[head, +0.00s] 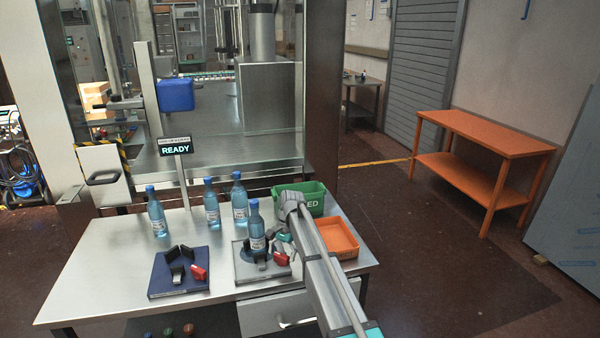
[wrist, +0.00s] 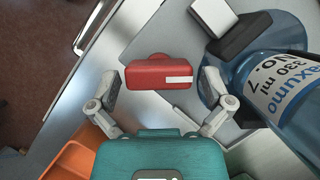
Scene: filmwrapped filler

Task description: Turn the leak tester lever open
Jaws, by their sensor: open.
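A grey fixture plate (head: 246,276) on the front right of the bench carries an upright blue water bottle (head: 256,225) and a red lever (head: 281,259). I take it for the leak tester, though no label on it is readable. My gripper (head: 281,238) is just above the lever, right of the bottle. In the wrist view the red lever (wrist: 158,72) lies between the two open fingers (wrist: 160,88), with a gap on both sides and nothing held. The bottle (wrist: 285,92) is close to the right finger.
A navy fixture (head: 165,284) with black jaws and another red lever stands to the left. Several bottles (head: 212,205) stand behind. A green bin (head: 313,199) and an orange tray (head: 343,240) are at the right. A sign (head: 175,147) reads READY. The bench's left front is clear.

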